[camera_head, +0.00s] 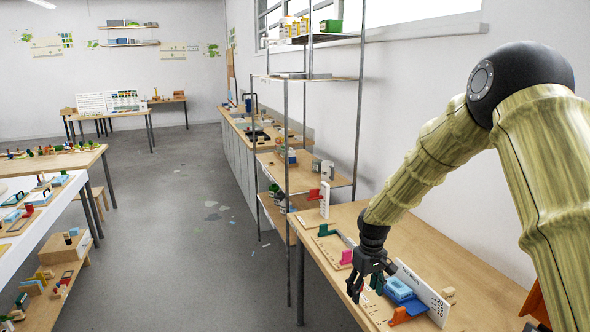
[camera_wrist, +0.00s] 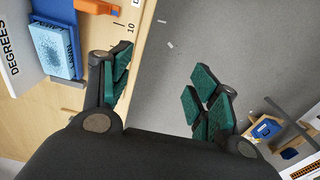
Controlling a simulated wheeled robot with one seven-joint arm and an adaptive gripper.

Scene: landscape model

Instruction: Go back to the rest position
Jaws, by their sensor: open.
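My gripper (camera_head: 366,286) hangs at the front edge of the wooden table at the right, with my arm bent above it. In the wrist view my gripper (camera_wrist: 158,84) is open and empty. One finger is over the table edge and the other is over the grey floor. A blue block (camera_head: 398,289) and an orange piece (camera_head: 407,314) lie on the table just right of my gripper. The blue block also shows in the wrist view (camera_wrist: 55,50), near the orange piece (camera_wrist: 97,7).
A white lettered panel (camera_head: 423,294) stands behind the blue block. A pink piece (camera_head: 346,257) and a red piece (camera_head: 314,194) are farther back. A metal-post shelf (camera_head: 318,178) rises beyond the table. The floor (camera_head: 215,240) is open to the left.

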